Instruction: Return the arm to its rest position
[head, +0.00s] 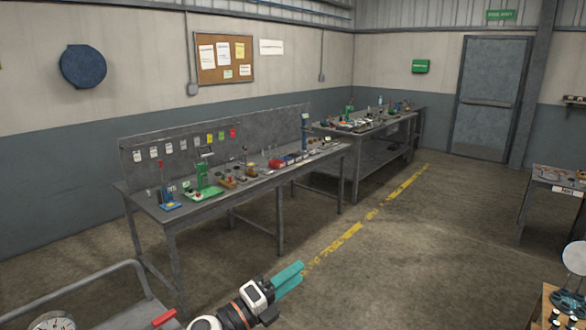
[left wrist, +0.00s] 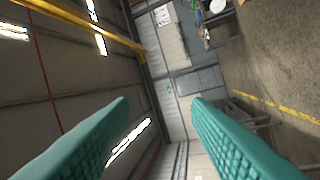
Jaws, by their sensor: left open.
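My left gripper (head: 289,279) comes in at the bottom middle of the head view, with teal fingers pointing up and to the right. It is in the air over the floor, clear of the benches. In the left wrist view its two teal fingers (left wrist: 158,112) stand wide apart with nothing between them. That view is turned on its side and looks past the fingers to the far wall and ceiling. My right gripper does not show in either view.
A long grey workbench (head: 230,195) with small tools stands at the left, a second bench (head: 375,150) behind it. A cart (head: 120,283) is at bottom left, and a small table (head: 545,300) with items at bottom right. The floor (head: 400,260) between is clear.

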